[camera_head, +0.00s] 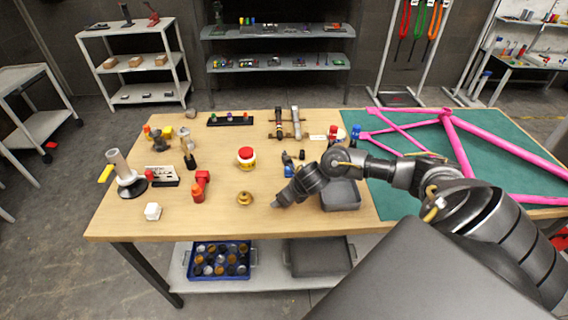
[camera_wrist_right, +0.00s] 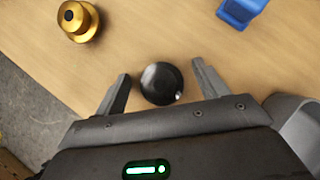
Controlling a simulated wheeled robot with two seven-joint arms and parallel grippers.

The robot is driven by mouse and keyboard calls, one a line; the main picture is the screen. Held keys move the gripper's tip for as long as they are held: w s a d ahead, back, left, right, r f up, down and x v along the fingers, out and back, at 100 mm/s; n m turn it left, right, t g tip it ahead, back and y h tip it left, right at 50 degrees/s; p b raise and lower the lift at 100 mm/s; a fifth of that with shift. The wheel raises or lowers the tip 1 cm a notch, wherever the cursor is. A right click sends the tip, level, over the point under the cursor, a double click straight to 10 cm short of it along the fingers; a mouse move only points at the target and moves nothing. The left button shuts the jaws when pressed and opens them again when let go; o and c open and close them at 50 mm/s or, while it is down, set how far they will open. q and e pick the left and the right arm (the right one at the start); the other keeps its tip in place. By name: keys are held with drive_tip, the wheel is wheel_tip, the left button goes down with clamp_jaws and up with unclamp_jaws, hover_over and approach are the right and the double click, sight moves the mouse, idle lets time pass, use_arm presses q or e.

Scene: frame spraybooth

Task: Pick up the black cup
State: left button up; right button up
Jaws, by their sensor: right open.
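A round black cup (camera_wrist_right: 161,85) shows from above in the right wrist view, standing on the wooden table. It lies between the two fingers of my right gripper (camera_wrist_right: 161,69), with a gap to each side. The fingers are open and hold nothing. In the head view my right gripper (camera_head: 281,203) points down low over the front middle of the table, and I cannot make out the cup there, as the gripper hides that spot. My left gripper is not in view.
A gold knob-like part (camera_head: 244,198) stands left of the gripper; it also shows in the right wrist view (camera_wrist_right: 77,20). A blue part (camera_head: 289,170) lies behind, and a grey bin (camera_head: 341,196) stands close on the right. A red-topped yellow button (camera_head: 246,157) is farther back.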

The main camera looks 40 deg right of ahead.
drive_tip(key=c, duration=1.1)
drive_tip(key=shift+o, duration=0.2)
wheel_tip(320, 180, up, 10)
drive_tip(key=s+a+r+n+g+y+b, duration=0.1)
drive_tip(key=s+a+n+g+y+b, duration=0.15)
drive_tip(key=a+n, duration=0.6)
drive_tip(key=s+a+r+n+g+y+b, duration=0.1)
drive_tip(key=a+n+g+y, duration=0.25)
drive_tip(key=a+n, duration=0.5)
drive_tip(key=s+r+n+g, duration=0.1)
drive_tip(key=n, duration=0.1)
drive_tip(key=s+r+n+g+h, duration=0.1)
drive_tip(key=n+g, duration=0.1)
drive_tip(key=s+r+n+g+b, duration=0.1)
drive_tip(key=n, duration=0.2)
drive_tip(key=shift+r+g+h, duration=0.3)
drive_tip(key=shift+g+h, duration=0.1)
